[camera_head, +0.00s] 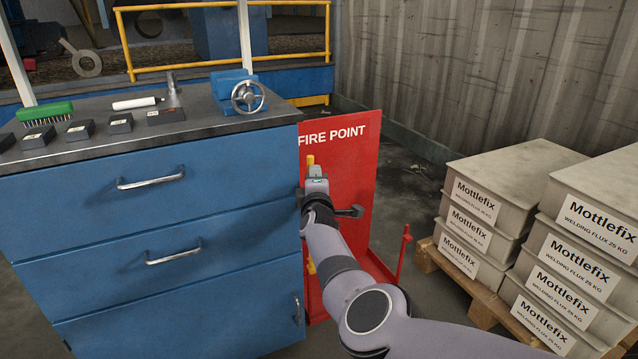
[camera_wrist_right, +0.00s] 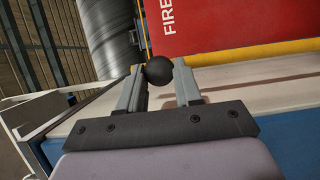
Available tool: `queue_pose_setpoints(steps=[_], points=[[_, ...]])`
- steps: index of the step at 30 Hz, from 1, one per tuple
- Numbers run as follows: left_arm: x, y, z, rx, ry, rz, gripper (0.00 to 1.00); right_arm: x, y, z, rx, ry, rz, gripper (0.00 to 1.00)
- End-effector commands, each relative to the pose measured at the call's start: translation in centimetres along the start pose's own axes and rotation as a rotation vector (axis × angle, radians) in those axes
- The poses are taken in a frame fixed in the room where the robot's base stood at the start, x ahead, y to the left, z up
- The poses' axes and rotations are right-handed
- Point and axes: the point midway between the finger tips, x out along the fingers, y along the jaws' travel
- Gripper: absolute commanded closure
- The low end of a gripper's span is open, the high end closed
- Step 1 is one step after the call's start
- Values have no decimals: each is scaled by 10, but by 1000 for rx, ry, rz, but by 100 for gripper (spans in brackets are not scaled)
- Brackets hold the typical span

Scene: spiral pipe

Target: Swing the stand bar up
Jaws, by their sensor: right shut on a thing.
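The red FIRE POINT stand (camera_head: 345,160) is upright beside the blue cabinet, and its red panel also shows in the wrist view (camera_wrist_right: 215,22). A yellow bar (camera_head: 311,160) shows at the panel's left edge, partly hidden by my right arm; in the wrist view a yellow strip (camera_wrist_right: 255,52) runs along the panel. My right gripper (camera_head: 315,172) is at this bar, beside the cabinet's right side. In the wrist view its fingers (camera_wrist_right: 158,82) are shut on a round black knob (camera_wrist_right: 158,69). How the knob joins the bar is hidden. My left gripper is not in view.
The blue drawer cabinet (camera_head: 150,230) is close on the left, with a vise (camera_head: 236,92) and a green brush (camera_head: 45,113) on top. Stacked Mottlefix boxes (camera_head: 490,210) stand on a pallet (camera_head: 445,268) at the right. Some floor is clear between stand and pallet.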

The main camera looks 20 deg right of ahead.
Motion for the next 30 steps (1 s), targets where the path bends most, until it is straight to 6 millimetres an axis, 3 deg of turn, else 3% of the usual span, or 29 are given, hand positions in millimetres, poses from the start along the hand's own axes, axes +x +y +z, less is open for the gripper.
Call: queue_pose_setpoints(steps=[16, 17, 19, 30], points=[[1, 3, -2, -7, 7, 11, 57, -1, -2, -2, -11, 0, 2, 100], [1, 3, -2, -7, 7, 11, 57, -1, -2, -2, -11, 0, 2, 63], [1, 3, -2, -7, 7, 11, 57, -1, -2, -2, -11, 0, 2, 41], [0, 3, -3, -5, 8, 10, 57, 0, 0, 0, -6, -1, 2, 41]])
